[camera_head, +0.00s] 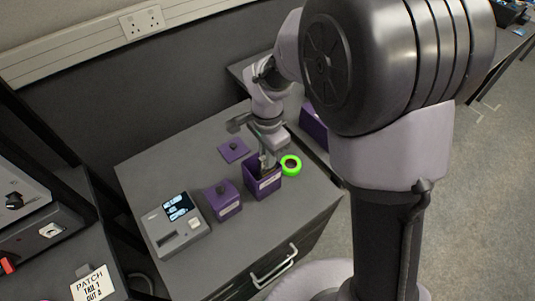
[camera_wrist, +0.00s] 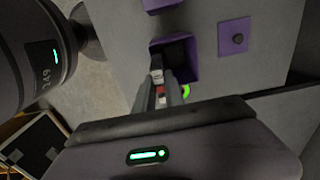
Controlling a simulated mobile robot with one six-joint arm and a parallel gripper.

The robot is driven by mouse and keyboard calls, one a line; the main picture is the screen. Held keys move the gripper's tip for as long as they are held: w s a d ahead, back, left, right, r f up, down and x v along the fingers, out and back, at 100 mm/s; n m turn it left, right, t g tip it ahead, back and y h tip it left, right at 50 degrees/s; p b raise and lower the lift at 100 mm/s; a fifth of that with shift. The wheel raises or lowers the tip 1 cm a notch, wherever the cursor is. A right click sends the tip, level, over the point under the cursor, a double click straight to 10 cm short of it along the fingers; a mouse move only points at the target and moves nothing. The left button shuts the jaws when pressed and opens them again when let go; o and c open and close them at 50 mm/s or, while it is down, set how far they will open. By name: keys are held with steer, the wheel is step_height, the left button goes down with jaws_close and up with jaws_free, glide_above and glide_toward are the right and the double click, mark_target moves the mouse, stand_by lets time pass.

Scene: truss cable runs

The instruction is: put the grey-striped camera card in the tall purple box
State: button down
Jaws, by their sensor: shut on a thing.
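The tall purple box (camera_head: 264,188) stands open on the grey cabinet top, with a pale label on its front. Its dark opening also shows in the wrist view (camera_wrist: 191,69). My gripper (camera_head: 264,156) points down at the mouth of this box. In the wrist view my gripper (camera_wrist: 160,93) is shut on a small card (camera_wrist: 158,77) with pale, grey and red parts. The card's end lies over the near edge of the box opening. I cannot tell whether its tip is below the rim. The stripes are too small to make out.
A shorter purple box (camera_head: 224,205) with a knobbed lid stands left of the tall one. A loose purple lid (camera_head: 234,150) lies behind. A bright green ring (camera_head: 291,165) lies close on the right. A grey device with a screen (camera_head: 176,226) stands at the left.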

steer(key=shift+f+b, duration=0.55)
steer(key=shift+f, duration=0.15)
steer(key=shift+f, duration=0.15)
steer(key=shift+f+b, duration=1.25)
steer(key=shift+f, duration=0.1)
steer(key=c, duration=1.3)
jaws_free()
steer(key=shift+c, duration=1.3)
